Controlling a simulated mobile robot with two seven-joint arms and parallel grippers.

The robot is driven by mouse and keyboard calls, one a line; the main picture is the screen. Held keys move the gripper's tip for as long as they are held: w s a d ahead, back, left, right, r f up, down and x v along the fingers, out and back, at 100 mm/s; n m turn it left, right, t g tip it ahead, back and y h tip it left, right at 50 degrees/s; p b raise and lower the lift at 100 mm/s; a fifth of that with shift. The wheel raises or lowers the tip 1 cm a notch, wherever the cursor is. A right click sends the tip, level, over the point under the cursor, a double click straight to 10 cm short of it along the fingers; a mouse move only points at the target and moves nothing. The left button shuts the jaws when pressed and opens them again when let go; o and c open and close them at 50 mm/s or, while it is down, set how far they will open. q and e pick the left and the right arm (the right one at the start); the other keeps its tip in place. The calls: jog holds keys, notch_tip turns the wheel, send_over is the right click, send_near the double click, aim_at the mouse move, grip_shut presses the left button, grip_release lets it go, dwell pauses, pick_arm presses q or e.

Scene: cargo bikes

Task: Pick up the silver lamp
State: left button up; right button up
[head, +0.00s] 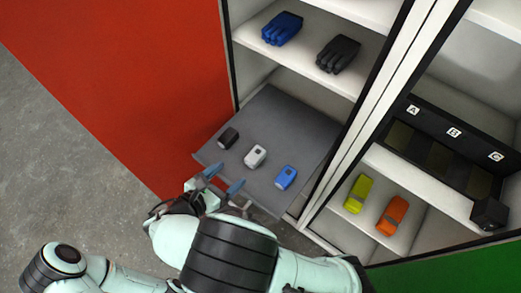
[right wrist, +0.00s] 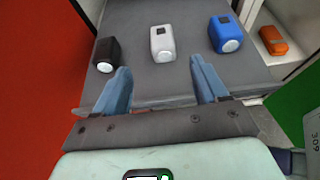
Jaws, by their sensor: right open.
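The silver lamp (head: 255,156) sits on a dark grey pull-out shelf (head: 285,116), between a black lamp (head: 229,138) and a blue lamp (head: 286,177). In the right wrist view the silver lamp (right wrist: 163,43) stands just beyond the fingertips, roughly centred between them. My right gripper (head: 223,180) is open and empty at the shelf's front edge, with its blue fingers pointing toward the lamp; the fingers (right wrist: 160,72) are apart in the right wrist view and do not touch it. My left gripper is not in view.
Blue gloves (head: 282,28) and black gloves (head: 338,54) lie on the shelf above. In the right cabinet are a yellow-green item (head: 358,194), an orange item (head: 392,215) and a black rack (head: 441,153) marked A, B, C. A red panel (head: 125,85) stands at left.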

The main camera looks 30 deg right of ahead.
aim_at(253, 156)
jog(key=x, duration=0.7)
jog(key=shift+d+f+b, duration=0.15)
jog(key=shift+d+b, duration=0.05)
jog(key=shift+b, duration=0.2)
jog(key=x, duration=0.5)
jog(key=shift+d+b, duration=0.3)
jog(key=shift+r, duration=0.2)
jog(key=c, duration=1.1)
